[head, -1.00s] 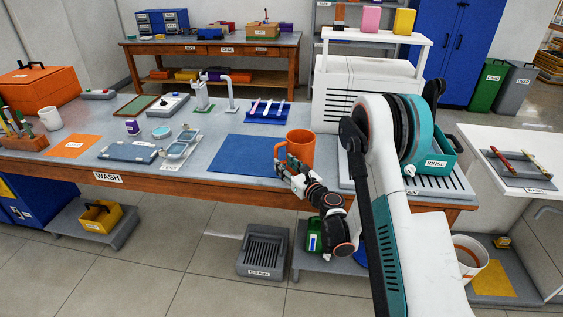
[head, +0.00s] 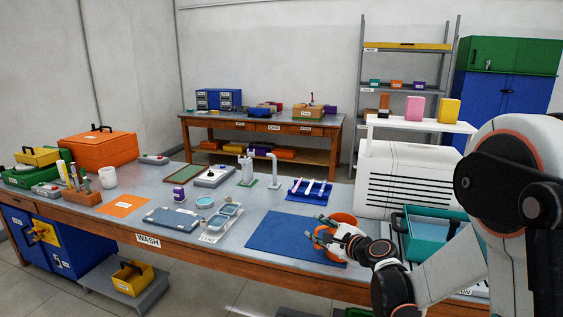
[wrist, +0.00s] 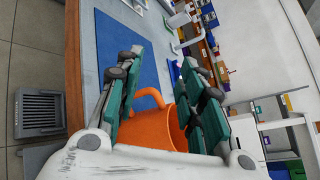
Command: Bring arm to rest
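My arm (head: 510,190) reaches in from the right in the head view, bent, with my gripper (head: 322,238) low at the front edge of the wash table (head: 190,255). An orange mug (head: 343,219) stands on the table right at my gripper, partly hidden by it. In the wrist view my gripper (wrist: 160,62) has its two green-padded fingers spread wide apart. The orange mug (wrist: 150,132) shows behind and between the fingers, with its handle towards the gap. I see no grip on it, and cannot tell whether a finger touches it.
A blue mat (head: 285,235) lies left of the mug. A teal rinse bin (head: 425,232) and a white slotted unit (head: 400,180) stand close on the right.

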